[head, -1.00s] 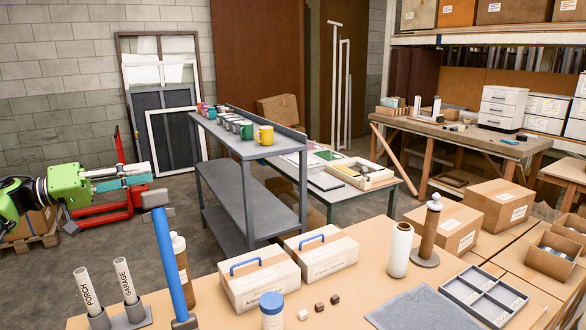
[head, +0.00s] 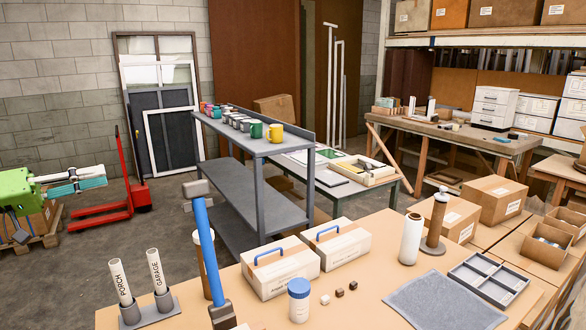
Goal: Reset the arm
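A blue bar (head: 205,245) leans slightly from upright at the front left of the workbench. It has a grey block (head: 197,188) at its top and a dark grey block (head: 222,315) at its foot. It looks like the arm the task names, but the rest of any press is not in view. My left gripper (head: 92,178) is at the left edge, level, pointing right, well clear of the bar. Its grey and teal fingers lie close together, and I see nothing between them; whether they are fully shut is unclear. My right gripper is out of view.
The tan workbench (head: 375,275) holds two white boxes with blue handles (head: 280,267), a blue-lidded jar (head: 299,300), labelled tubes (head: 120,283), small cubes, a grey mat (head: 445,302) and a divided tray (head: 488,284). A red pallet jack (head: 100,215) stands behind my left gripper.

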